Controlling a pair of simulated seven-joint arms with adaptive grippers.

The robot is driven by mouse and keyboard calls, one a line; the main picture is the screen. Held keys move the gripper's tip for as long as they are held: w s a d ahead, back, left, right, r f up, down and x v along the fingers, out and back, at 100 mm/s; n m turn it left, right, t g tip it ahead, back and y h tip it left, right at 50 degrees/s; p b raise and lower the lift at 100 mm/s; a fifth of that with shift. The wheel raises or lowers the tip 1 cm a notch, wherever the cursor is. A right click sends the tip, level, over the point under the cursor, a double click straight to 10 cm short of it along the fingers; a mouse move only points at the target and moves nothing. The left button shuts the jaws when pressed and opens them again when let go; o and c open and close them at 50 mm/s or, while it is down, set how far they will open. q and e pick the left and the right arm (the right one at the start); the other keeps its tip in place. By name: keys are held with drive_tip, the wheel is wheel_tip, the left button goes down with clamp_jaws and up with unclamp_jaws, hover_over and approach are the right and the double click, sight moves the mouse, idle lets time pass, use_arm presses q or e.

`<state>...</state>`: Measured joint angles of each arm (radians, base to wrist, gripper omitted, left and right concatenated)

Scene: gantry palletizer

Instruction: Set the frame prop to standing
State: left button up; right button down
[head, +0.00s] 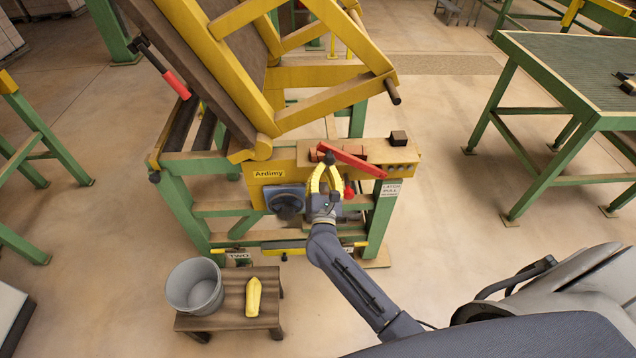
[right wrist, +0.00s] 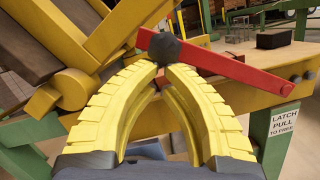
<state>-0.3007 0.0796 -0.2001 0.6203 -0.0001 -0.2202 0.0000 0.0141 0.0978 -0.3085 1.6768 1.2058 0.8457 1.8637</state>
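A red bar (head: 355,160), which I take to be the frame prop, lies at a low slant along the front beam of the green and yellow stand. Its left end carries a dark knob, which also shows in the right wrist view (right wrist: 165,49). My right gripper (head: 328,164) is at that end, its yellow fingers nearly together with the tips closed in on the knob. The yellow tilting frame (head: 325,103) leans raised above the stand. My left gripper is not in view.
A label about pulling a latch (right wrist: 283,120) is on the stand's right post. A small dark block (head: 398,138) sits on the beam. A grey bucket (head: 195,288) and a yellow object (head: 253,297) stand on a low wooden stool (head: 232,314). A green table (head: 560,65) is at right.

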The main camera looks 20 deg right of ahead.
drive_tip(key=s+d+r+m+g+h, duration=0.1)
drive_tip(key=s+d+r+m, duration=0.1)
drive_tip(key=d+r+m, duration=0.4)
drive_tip(key=s+d+r+m+g, duration=0.2)
drive_tip(key=d+r+m, duration=0.4)
drive_tip(key=d, duration=0.3)
drive_tip(key=shift+s+r+m+h, duration=0.25)
drive_tip(key=shift+s+m+h, duration=0.15)
drive_tip(key=shift+s, duration=0.05)
drive_tip(key=s+a+f, duration=0.1)
drive_tip(key=s+a, duration=0.6)
drive_tip(key=a, duration=0.2)
drive_tip(key=shift+s+f, duration=0.15)
drive_tip(key=shift+f, duration=0.25)
